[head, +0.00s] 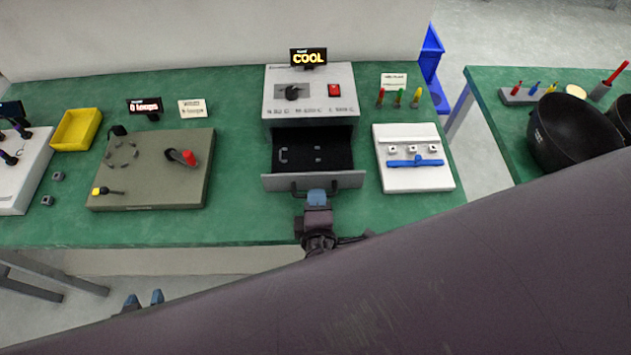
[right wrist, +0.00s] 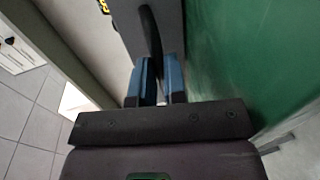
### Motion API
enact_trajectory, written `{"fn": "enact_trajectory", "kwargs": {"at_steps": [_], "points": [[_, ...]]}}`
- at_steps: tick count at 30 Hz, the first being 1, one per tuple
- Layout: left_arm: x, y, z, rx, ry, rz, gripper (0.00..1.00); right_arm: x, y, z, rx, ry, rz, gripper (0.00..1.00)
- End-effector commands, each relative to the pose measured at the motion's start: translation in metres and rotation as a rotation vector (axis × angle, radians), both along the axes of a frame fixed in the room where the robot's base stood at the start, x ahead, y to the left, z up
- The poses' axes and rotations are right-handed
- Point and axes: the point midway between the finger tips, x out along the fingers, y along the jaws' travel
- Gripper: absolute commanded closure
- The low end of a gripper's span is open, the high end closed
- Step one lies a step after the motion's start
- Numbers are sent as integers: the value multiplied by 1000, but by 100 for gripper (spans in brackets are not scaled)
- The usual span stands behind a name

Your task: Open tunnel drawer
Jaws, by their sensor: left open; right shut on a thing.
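The tunnel drawer (head: 345,181) is a grey-fronted drawer with a dark interior. It stands pulled out from the white tunnel unit (head: 313,108) on the green table. Its dark handle (head: 297,187) runs across the front. My right gripper (head: 316,197) is at the drawer front, shut on the handle. In the right wrist view, the blue fingers of the right gripper (right wrist: 158,82) close around the dark handle (right wrist: 150,38). My left gripper (head: 144,301) is open and empty, below the table's front edge at lower left; only its blue fingertips show.
The unit carries a knob (head: 293,92), a red switch (head: 334,90) and a "COOL" display (head: 308,57). A grey-green board (head: 150,185) lies left, a white block with a blue bar (head: 412,178) right. My dark arm covers the lower right.

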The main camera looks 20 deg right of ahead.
Motion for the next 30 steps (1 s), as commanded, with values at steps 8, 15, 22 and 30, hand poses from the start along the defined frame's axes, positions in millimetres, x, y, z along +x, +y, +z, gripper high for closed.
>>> {"fn": "enact_trajectory", "kwargs": {"at_steps": [8,15,22,30], "points": [[0,0,-4,0,1,-1,57,-17,4,0,0,0,0,100],[1,0,-3,0,-1,-1,57,-17,5,0,0,-1,0,100],[1,0,-3,0,-1,-1,57,-16,5,0,0,-1,0,62],[1,0,-3,0,-1,-1,57,-16,5,0,0,-1,0,62]]}}
